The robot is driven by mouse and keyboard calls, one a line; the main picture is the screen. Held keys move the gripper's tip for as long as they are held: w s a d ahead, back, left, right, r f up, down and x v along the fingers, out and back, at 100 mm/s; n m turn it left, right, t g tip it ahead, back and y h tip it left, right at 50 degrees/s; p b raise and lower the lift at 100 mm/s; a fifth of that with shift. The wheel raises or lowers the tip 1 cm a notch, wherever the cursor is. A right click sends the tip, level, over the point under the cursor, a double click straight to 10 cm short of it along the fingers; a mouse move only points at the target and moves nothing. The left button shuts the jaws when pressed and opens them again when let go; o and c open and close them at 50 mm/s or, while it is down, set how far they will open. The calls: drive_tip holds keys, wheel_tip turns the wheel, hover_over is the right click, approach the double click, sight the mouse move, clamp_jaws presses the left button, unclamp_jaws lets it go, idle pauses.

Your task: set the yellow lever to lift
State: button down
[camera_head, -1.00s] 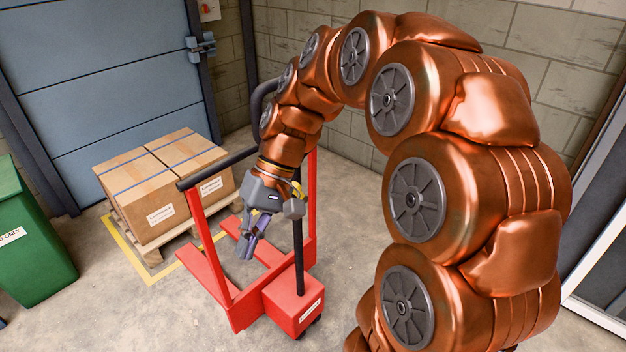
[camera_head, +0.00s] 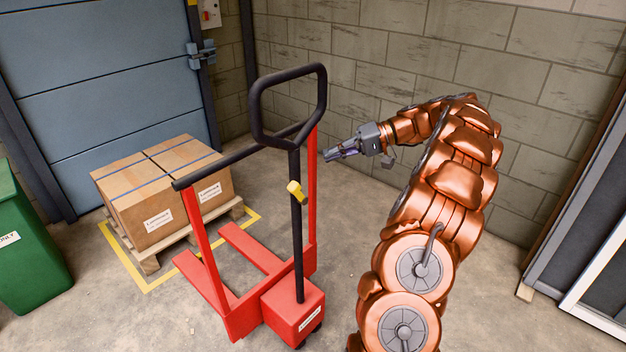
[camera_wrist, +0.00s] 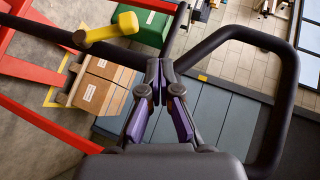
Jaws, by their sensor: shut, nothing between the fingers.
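The yellow lever (camera_head: 296,191) sits on the black tiller shaft (camera_head: 298,240) of the red pallet truck (camera_head: 292,305), below the black loop handle (camera_head: 323,92). It also shows at the upper left of the wrist view (camera_wrist: 112,29). My gripper (camera_head: 330,156) is to the right of the shaft in the head view, a little higher than the lever and apart from it. The wrist view shows its fingertips (camera_wrist: 160,66) together and empty, with the loop handle to their right. Lettering on the lever cannot be made out.
Cardboard boxes (camera_head: 150,205) stand on a wooden pallet (camera_head: 148,262) at the left, inside a yellow floor line. A green bin (camera_head: 30,255) stands at far left. Red uprights (camera_head: 311,185) and a black crossbar (camera_head: 225,165) surround the shaft.

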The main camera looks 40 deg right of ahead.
drive_tip(key=s+d+f+t, duration=0.2)
drive_tip(key=d+f, duration=0.1)
drive_tip(key=d, duration=0.4)
drive_tip(key=s+a+b+x, duration=0.1)
drive_tip(key=s+x, duration=0.1)
drive_tip(key=x, duration=1)
drive_tip(key=shift+a+f+b, duration=0.25)
drive_tip(key=shift+f+b, duration=0.1)
drive_tip(key=shift+f, duration=0.1)
idle(0.9)
drive_tip(key=shift+w+a, duration=0.15)
